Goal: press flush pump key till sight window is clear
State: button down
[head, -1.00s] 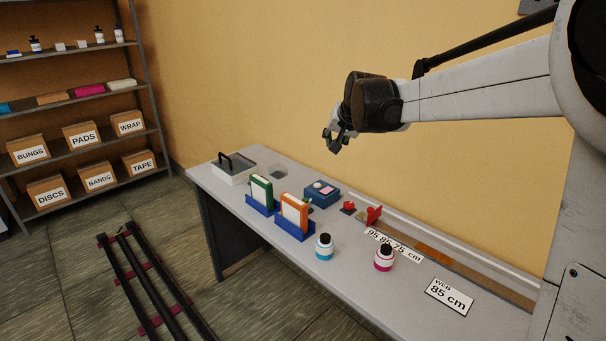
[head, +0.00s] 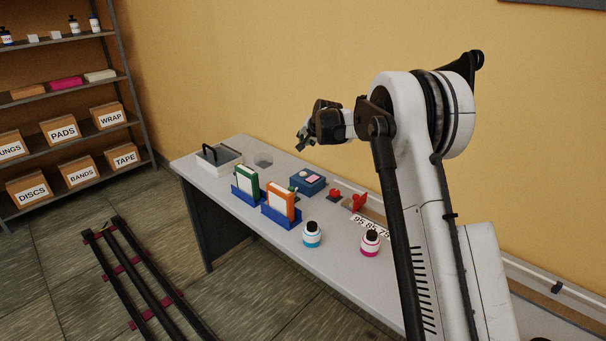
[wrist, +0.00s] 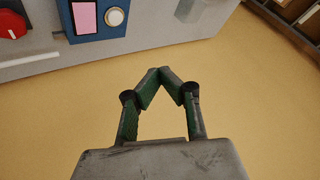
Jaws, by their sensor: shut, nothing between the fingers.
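A blue box (head: 307,183) stands on the bench near the wall. In the wrist view the same box (wrist: 100,33) is upside down at the top edge. It carries a pink window (wrist: 84,18) and a round pale key (wrist: 115,17) with a tan rim beside it. My gripper (head: 302,146) is above the bench on the wall side, higher than the box and apart from it. In the wrist view its fingertips (wrist: 166,73) meet in a point with nothing between them, below the box in the picture.
A red knob (head: 334,194) and a red upright part (head: 358,202) stand right of the box. Green (head: 247,185) and orange-fronted (head: 281,202) cartridges sit in blue holders. Cyan (head: 312,237) and magenta (head: 370,245) bottles stand in front.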

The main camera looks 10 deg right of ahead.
jog(key=x, duration=0.4)
jog(key=shift+s+d+f, duration=0.15)
jog(key=shift+d+f, duration=0.05)
jog(key=shift+d, duration=0.15)
jog(key=shift+f, duration=0.15)
jog(key=b, duration=0.3)
send_over(303, 173)
notch_tip(303, 173, down, 7)
jog(key=shift+s+f, duration=0.1)
jog(key=shift+s, duration=0.05)
jog(key=shift+f+b, duration=0.4)
jog(key=shift+f, duration=0.3)
dwell(0.7)
jog(key=shift+f+b, duration=0.4)
jog(key=shift+b, duration=0.05)
